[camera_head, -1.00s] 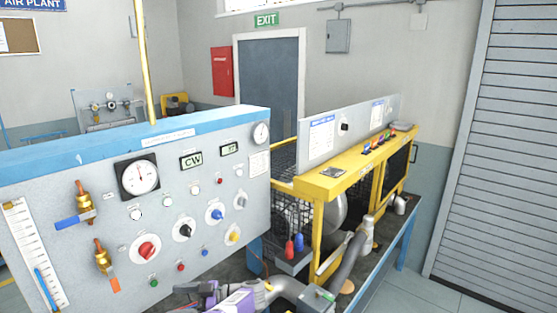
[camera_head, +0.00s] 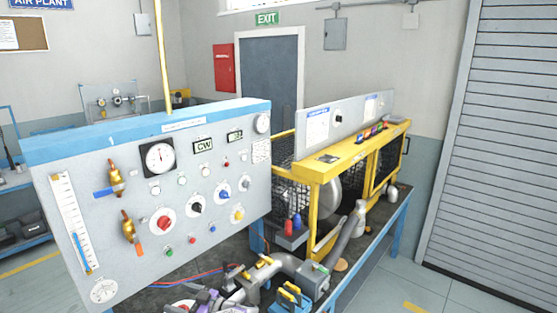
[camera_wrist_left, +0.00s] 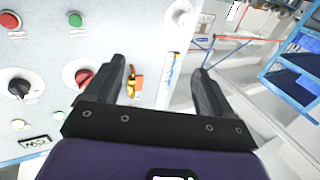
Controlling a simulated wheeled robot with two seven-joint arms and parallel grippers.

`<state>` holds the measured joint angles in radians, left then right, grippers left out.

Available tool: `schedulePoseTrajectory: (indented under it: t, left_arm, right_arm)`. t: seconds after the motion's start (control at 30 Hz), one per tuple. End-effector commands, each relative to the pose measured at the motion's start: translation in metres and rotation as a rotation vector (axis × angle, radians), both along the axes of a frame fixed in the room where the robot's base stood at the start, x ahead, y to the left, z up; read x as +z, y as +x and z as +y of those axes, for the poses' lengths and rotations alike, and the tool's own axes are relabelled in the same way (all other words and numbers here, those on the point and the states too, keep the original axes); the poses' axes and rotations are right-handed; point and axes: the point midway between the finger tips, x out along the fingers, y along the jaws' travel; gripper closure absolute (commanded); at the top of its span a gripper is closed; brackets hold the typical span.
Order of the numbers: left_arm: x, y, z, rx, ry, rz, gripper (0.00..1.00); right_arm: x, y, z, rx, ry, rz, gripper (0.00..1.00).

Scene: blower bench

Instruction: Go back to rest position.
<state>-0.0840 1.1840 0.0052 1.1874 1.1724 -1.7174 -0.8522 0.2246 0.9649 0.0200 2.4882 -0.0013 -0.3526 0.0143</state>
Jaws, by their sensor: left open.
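My left gripper (camera_head: 207,299) shows at the bottom edge of the head view, partly cut off, with purple parts in front of the control panel's lower edge. In the left wrist view its two black fingers (camera_wrist_left: 158,72) are spread wide with nothing held between them. Behind the fingers, the white panel face (camera_wrist_left: 55,50) shows with a red knob (camera_wrist_left: 84,77) and a brass valve with an orange handle (camera_wrist_left: 133,82); the fingers look apart from them. My right gripper is not in view.
The white control panel (camera_head: 150,215) with a blue top edge stands at left. The yellow-framed blower unit (camera_head: 318,205) stands at right. Floor at right (camera_head: 445,285) is clear.

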Motion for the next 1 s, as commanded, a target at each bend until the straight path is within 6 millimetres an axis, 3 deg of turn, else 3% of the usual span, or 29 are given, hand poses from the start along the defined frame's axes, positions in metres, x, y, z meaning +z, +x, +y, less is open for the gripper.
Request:
schedulePoseTrajectory:
  t: [0.2,0.27,0.37,0.5,0.6,0.77,0.93,0.97,1.0]
  left_arm:
    - [-0.066,0.017,-0.01,-0.36,-0.1,0.081,0.16]
    - [-0.096,0.015,-0.021,-0.489,-0.172,0.129,0.16]
    - [-0.152,-0.007,-0.048,-0.695,-0.34,0.235,0.16]
    - [-0.22,-0.073,-0.095,-0.912,-0.631,0.422,0.16]
    - [-0.252,-0.136,-0.126,-1.006,-0.838,0.562,0.16]
    - [-0.274,-0.246,-0.166,-1.079,-1.146,0.787,0.16]
    - [-0.266,-0.361,-0.194,-1.085,-1.428,1.026,0.16]
    - [-0.263,-0.379,-0.197,-1.081,-1.469,1.064,0.16]
    - [-0.288,-0.369,-0.196,-1.084,-1.449,1.046,0.16]
  right_arm:
    - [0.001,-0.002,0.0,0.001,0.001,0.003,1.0]
    - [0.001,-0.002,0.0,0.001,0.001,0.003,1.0]
    - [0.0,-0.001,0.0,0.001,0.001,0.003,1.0]
    - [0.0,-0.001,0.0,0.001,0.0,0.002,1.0]
    - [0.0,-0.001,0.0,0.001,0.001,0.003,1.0]
    - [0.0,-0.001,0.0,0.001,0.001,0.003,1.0]
    - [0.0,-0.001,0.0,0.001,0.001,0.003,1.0]
    - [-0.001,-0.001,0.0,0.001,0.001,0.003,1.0]
    - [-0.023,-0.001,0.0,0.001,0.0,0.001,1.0]
